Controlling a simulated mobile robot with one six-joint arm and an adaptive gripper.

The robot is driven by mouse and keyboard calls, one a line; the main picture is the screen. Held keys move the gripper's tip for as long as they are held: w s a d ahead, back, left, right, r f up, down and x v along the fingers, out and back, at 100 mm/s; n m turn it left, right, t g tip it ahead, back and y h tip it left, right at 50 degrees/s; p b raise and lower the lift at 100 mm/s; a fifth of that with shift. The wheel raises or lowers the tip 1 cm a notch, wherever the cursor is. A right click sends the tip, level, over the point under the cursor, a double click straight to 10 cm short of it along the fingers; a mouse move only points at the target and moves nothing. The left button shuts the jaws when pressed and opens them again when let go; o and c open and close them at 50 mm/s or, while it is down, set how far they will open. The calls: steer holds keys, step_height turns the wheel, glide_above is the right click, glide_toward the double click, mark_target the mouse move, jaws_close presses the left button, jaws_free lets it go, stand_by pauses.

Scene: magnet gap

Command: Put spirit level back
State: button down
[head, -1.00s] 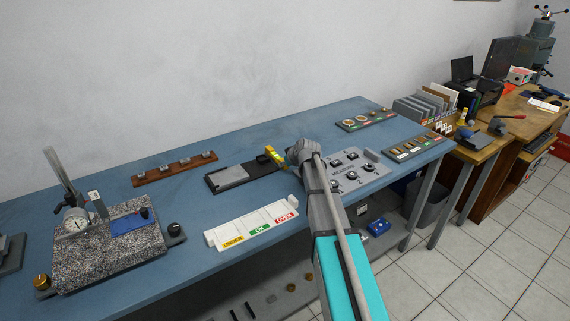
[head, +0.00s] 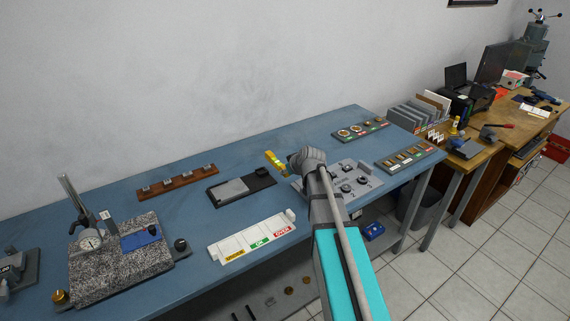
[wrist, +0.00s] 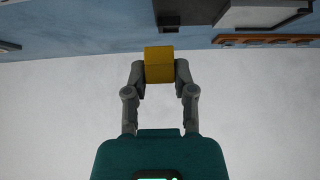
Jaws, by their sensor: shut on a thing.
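The yellow spirit level (head: 276,162) is in my gripper, tilted and raised above the blue bench, near the right end of a black tray in the head view. In the wrist view its yellow end (wrist: 159,66) sits between the two fingers of my gripper (wrist: 159,80), which is shut on it. My wrist hides the fingers and part of the level in the head view. The black tray (head: 263,181) lies on the bench with a grey plate (head: 232,190) on its left part; its right part looks bare.
A white sorting tray (head: 219,248) lies in front of the black tray. A grey panel with knobs (head: 366,190) is right of my wrist. Bare bench (head: 130,215) shows at left.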

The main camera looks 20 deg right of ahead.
steer(key=s+r+p, duration=0.2)
steer(key=s, duration=0.3)
steer(key=shift+s+a+r, duration=0.25)
steer(key=shift+a, duration=0.05)
stand_by(0.9)
